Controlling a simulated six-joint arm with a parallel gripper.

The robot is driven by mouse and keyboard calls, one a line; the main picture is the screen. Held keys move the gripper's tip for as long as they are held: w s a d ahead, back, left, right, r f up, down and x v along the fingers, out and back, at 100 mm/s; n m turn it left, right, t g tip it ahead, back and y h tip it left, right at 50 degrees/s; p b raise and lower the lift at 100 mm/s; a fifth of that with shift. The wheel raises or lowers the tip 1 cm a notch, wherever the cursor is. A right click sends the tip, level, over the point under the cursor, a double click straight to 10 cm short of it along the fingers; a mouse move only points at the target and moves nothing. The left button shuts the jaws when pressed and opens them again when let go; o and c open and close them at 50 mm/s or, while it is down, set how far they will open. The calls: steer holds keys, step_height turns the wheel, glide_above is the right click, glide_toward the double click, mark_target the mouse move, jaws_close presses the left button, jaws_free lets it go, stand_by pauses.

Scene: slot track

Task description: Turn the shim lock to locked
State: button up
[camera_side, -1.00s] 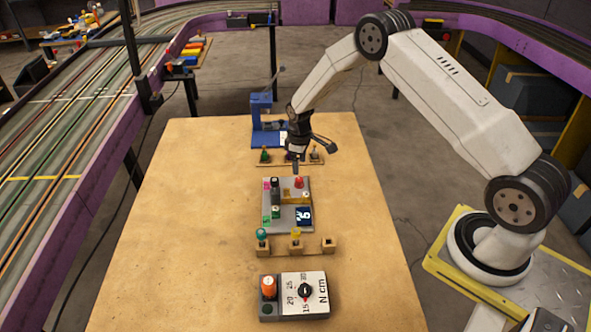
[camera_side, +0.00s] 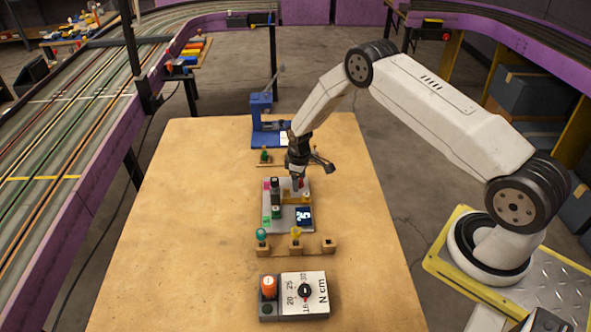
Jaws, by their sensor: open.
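A grey fixture (camera_side: 289,224) lies flat in the middle of the wooden table. It carries a red knob (camera_side: 301,184), a yellow block (camera_side: 297,200), a black upright cylinder (camera_side: 275,190), green and pink parts and a small dark display (camera_side: 305,215). No part is readably labelled as the shim lock, and its setting cannot be read. My gripper (camera_side: 298,179) points down over the back right of the fixture, at the red knob, and partly covers it. Its jaws are open. I cannot tell whether they touch the knob.
In front of the fixture stands a wooden rack (camera_side: 273,250) with a teal and a yellow knobbed piece. Nearer is a torque gauge (camera_side: 303,293) with an orange knob. Behind are another small rack (camera_side: 265,159) and a blue press (camera_side: 262,122). The table's left side is clear.

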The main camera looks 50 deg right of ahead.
jaws_close()
steer(key=shift+m, duration=2.3)
jaws_free()
